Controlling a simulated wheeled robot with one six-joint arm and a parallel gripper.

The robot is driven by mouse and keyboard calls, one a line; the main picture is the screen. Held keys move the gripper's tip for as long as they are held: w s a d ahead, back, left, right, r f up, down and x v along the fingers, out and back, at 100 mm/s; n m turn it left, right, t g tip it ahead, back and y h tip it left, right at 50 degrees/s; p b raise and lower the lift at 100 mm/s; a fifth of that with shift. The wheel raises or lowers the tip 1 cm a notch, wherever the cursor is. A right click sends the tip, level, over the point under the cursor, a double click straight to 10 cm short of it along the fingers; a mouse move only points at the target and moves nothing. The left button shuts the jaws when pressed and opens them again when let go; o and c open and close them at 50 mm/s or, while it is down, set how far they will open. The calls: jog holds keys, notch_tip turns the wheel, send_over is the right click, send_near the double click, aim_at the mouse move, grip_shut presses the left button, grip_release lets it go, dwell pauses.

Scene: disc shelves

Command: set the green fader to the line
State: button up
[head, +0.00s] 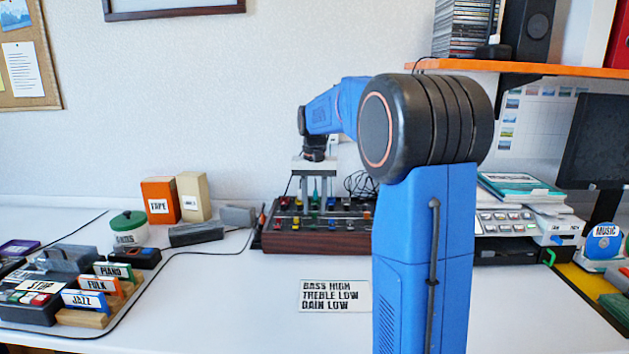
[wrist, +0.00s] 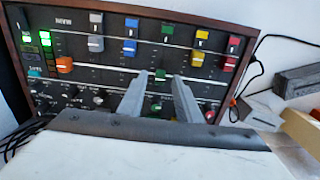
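The mixer (head: 290,243) stands on the white desk, with a row of coloured faders. The green fader (wrist: 161,76) shows in the wrist view between my gripper's fingertips, on the lower part of its slot. A pale line crosses the fader slots above it, and another pale line runs close to its level. My gripper (wrist: 160,77) is open, with one finger on each side of the green fader. Whether the fingers touch it I cannot tell. In the head view my gripper (head: 316,190) points down over the mixer, and the fingers partly hide that area.
A blue fader (wrist: 130,47) and a yellow fader (wrist: 197,60) stand on either side of the green one.

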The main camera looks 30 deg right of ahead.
aim_at(315, 212)
notch_tip(315, 212, up, 16)
jog(key=shift+r, duration=0.25)
jog(key=shift+s, duration=0.1)
dwell(0.6)
